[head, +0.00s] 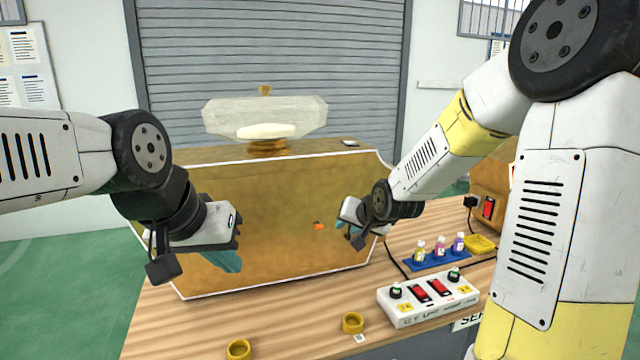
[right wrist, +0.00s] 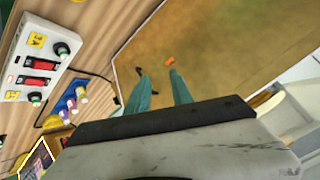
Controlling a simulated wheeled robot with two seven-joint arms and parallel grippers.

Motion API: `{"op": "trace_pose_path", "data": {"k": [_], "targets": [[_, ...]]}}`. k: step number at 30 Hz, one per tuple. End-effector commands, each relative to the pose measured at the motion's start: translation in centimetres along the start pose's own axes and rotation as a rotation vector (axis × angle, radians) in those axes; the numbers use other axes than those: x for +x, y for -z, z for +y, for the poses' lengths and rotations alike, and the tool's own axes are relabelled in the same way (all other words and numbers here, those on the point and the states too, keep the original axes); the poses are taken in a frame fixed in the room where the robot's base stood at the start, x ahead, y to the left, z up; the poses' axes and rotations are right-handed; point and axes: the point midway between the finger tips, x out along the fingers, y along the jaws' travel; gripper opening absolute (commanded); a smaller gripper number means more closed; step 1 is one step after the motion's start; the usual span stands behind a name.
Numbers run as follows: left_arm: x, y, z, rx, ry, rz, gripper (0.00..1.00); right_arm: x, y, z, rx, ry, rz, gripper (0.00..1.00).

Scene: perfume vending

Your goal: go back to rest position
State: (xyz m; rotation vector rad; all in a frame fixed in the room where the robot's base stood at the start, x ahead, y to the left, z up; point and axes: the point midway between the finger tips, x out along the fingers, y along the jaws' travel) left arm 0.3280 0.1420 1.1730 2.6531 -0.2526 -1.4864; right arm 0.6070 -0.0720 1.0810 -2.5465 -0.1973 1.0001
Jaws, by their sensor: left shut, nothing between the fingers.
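My left gripper (head: 232,262) is on the left in the head view, in front of the gold-brown panel. Its teal fingers are together and hold nothing. My right gripper (head: 346,234) is near the right part of the same panel. In the right wrist view its two teal fingers (right wrist: 157,76) stand apart with a gap and nothing between them. A small orange piece (head: 318,225) shows on the panel just left of the right gripper. It also shows near a fingertip in the right wrist view (right wrist: 169,61).
The gold-brown box (head: 270,215) stands on the wooden table (head: 190,325) with a glass dish on top. A white switch box (head: 428,298), a blue rack (head: 440,259) with small bottles, and a yellow tray (head: 481,244) are at right. Two brass rings (head: 239,349) (head: 352,322) sit near the front edge.

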Motion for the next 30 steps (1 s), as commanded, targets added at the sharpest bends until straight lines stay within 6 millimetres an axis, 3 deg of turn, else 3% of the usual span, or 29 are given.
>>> {"op": "trace_pose_path", "data": {"k": [1,8,12,15,21,30], "targets": [[0.0,0.0,0.0,0.0,0.0,0.0,0.0,-2.6,0.3,0.1,-0.042,-0.034,-0.006,0.27],[0.0,0.0,0.0,0.0,0.0,0.0,0.0,-13.3,-1.6,1.6,-0.165,-0.158,-0.101,0.27],[0.0,0.0,0.0,0.0,0.0,0.0,0.0,-19.6,-4.3,2.2,-0.207,-0.181,-0.166,0.27],[0.0,0.0,0.0,0.0,0.0,0.0,0.0,-23.3,-6.5,2.6,-0.226,-0.174,-0.213,0.27],[0.0,0.0,0.0,0.0,0.0,0.0,0.0,-27.4,-9.8,2.9,-0.25,-0.142,-0.278,0.27],[0.0,0.0,0.0,0.0,0.0,0.0,0.0,-28.1,-10.6,3.0,-0.255,-0.133,-0.295,0.27]]}}
